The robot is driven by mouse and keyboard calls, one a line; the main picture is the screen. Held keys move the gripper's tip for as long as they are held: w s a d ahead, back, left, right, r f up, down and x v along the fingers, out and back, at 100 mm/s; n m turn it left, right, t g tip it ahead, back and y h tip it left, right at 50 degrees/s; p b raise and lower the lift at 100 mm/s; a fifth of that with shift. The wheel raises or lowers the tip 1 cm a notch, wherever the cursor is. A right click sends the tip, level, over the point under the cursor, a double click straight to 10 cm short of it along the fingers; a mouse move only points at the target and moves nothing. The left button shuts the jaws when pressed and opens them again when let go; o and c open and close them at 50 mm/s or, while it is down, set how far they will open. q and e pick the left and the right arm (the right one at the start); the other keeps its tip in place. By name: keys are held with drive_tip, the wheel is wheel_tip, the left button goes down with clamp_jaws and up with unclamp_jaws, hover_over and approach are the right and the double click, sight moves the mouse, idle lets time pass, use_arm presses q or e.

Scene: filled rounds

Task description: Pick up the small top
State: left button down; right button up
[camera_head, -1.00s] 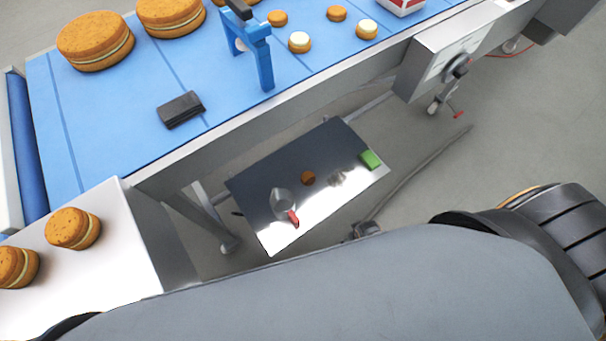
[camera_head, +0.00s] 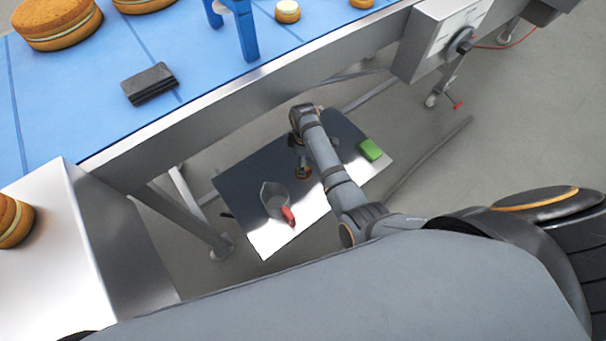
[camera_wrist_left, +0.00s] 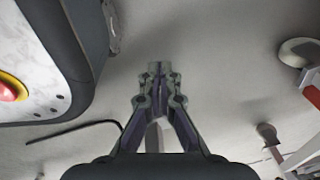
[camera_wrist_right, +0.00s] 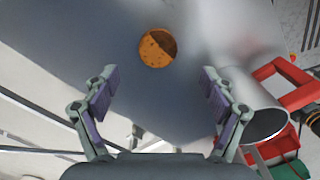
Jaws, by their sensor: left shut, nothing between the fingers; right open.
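The small top, a small round orange-brown piece (camera_wrist_right: 157,48), lies flat on the low grey metal shelf (camera_head: 252,171) below the belt. In the right wrist view it sits ahead of my right gripper (camera_wrist_right: 160,85), roughly midway between the finger lines and partly in shadow. The right fingers are wide open and empty, not touching it. In the head view my right gripper (camera_head: 302,160) hangs over the top and hides most of it. My left gripper (camera_wrist_left: 160,75) is shut and empty over bare floor, outside the head view.
A green block (camera_head: 371,149) is at the shelf's right. Above is a blue belt (camera_head: 80,110) with filled rounds and a dark block (camera_head: 150,84). The belt frame (camera_head: 240,105) runs close behind my arm.

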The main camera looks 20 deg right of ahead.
wheel_tip(320, 180, down, 2)
drive_tip(key=shift+b, duration=0.45)
drive_tip(key=f, duration=0.1)
drive_tip(key=f+b, duration=0.1)
drive_tip(key=f, duration=0.1)
drive_tip(key=f+b, duration=0.1)
drive_tip(key=f, duration=0.1)
drive_tip(key=shift+w, duration=0.25)
drive_tip(key=shift+f+b, duration=0.3)
use_arm(q)
drive_tip(key=w, duration=0.3)
drive_tip(key=w+r, duration=0.1)
drive_tip(key=w, duration=0.1)
drive_tip(key=shift+w+d, duration=0.15)
drive_tip(key=shift+w, duration=0.15)
use_arm(e)
drive_tip(key=shift+c, duration=0.3)
drive_tip(key=c, duration=0.8)
